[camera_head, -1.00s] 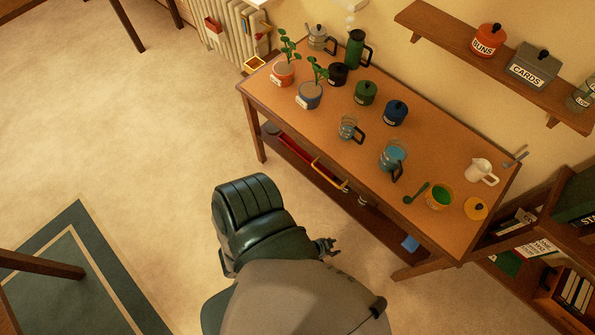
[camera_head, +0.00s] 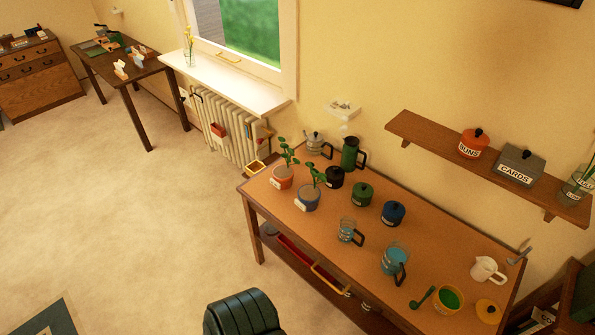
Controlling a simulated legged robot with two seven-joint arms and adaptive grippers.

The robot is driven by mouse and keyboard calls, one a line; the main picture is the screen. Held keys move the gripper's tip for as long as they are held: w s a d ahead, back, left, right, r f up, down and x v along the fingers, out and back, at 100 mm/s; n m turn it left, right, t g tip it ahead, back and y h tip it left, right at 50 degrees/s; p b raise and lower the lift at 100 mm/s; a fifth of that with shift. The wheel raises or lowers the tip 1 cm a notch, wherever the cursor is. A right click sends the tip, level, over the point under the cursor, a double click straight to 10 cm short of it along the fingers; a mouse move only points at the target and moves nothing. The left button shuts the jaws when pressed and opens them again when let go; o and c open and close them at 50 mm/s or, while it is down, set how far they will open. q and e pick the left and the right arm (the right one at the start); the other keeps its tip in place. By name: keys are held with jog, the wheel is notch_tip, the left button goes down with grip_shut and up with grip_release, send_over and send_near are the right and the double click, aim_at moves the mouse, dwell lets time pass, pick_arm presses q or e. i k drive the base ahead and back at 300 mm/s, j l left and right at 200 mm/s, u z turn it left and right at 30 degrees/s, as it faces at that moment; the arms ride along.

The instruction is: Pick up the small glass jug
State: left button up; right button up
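The small glass jug (camera_head: 346,231) stands upright on the wooden desk (camera_head: 300,228), near its front edge. It is clear with a bluish tint and has a dark handle on its right side. A larger glass jug (camera_head: 393,257) with blue contents and a dark handle stands to its right and nearer. Neither of my grippers shows in the head view.
Green (camera_head: 362,194) and blue (camera_head: 393,213) lidded pots stand behind the small jug. Potted plants (camera_head: 309,196) are to its left. Open floor (camera_head: 130,220) lies left of the desk.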

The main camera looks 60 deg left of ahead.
aim_at(348, 225)
jog(key=u, duration=0.4)
jog(key=j+u, duration=0.1)
jog(key=u, duration=0.7)
jog(key=j+u, duration=0.1)
jog(key=u, duration=0.7)
jog(key=i+j, duration=0.95)
